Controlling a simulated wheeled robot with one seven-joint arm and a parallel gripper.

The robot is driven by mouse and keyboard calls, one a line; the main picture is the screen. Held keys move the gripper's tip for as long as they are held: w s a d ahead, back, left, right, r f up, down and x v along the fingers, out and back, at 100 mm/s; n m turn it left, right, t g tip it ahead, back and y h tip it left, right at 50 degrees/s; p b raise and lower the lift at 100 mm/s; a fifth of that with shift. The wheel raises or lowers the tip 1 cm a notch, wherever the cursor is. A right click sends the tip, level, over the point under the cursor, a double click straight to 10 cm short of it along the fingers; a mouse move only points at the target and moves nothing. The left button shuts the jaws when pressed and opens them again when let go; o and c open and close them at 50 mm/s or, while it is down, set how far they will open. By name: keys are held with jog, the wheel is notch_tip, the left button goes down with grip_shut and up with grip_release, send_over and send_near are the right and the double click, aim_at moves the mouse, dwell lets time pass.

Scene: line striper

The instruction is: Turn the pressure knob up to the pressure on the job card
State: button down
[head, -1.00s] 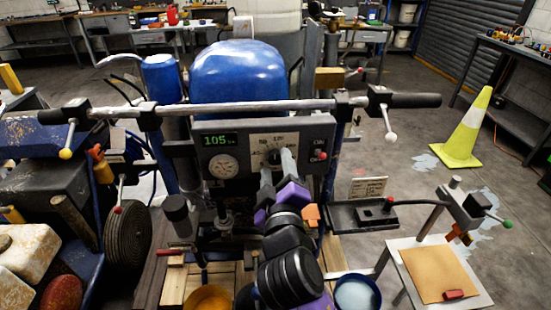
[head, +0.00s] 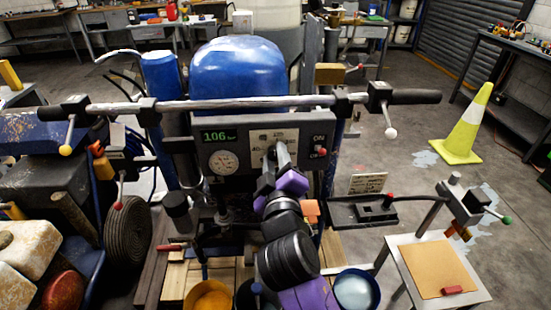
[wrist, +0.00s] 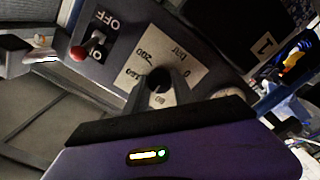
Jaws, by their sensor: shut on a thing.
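The pressure knob is a dark round knob on a pale scale plate (head: 262,134) on the grey control panel (head: 318,130). My gripper (head: 281,156) reaches it from the front and covers most of it. In the wrist view the black knob (wrist: 159,80) sits between my fingers, which are shut on it. The green digital display (head: 219,136) reads about 106; its unit is too small to read. A round dial gauge (head: 223,162) sits below it. The job card (head: 367,183) stands to the right of the panel; its writing is too small to read.
A red-tipped ON/OFF switch (head: 321,152) is right of the knob, close to my gripper. A long handlebar (head: 240,104) crosses above the panel. A black tray (head: 345,212) juts out at right. A yellow cone (head: 468,130) stands on the floor beyond.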

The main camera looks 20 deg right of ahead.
jog(key=shift+f, duration=0.15)
jog(key=shift+m, duration=0.3)
jog(key=c, duration=1.1)
grip_release()
jog(key=shift+o, duration=0.2)
jog(key=b+v, duration=0.2)
jog(key=v, duration=0.5)
jog(key=shift+s+a, duration=0.15)
jog(key=shift+s, duration=0.2)
jog(key=shift+r, duration=0.25)
